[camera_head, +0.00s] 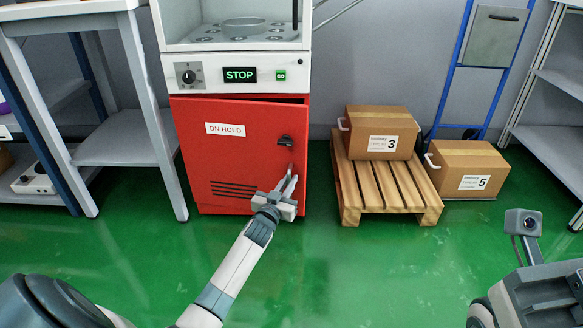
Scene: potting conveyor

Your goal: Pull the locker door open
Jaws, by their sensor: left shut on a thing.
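The red locker door (235,155) is on the front of the white and red machine, with an "ON HOLD" label (225,129) and vent slots low on it. It stands slightly ajar: a dark gap shows along its top right. A dark handle (286,141) sits near its right edge.
A wooden pallet (386,193) bearing a carton marked 3 (380,122) stands right of the door. A carton marked 5 (466,160) rests beside it by a blue hand truck (452,75). A grey table (130,140) stands left. The green floor (330,260) in front is clear.

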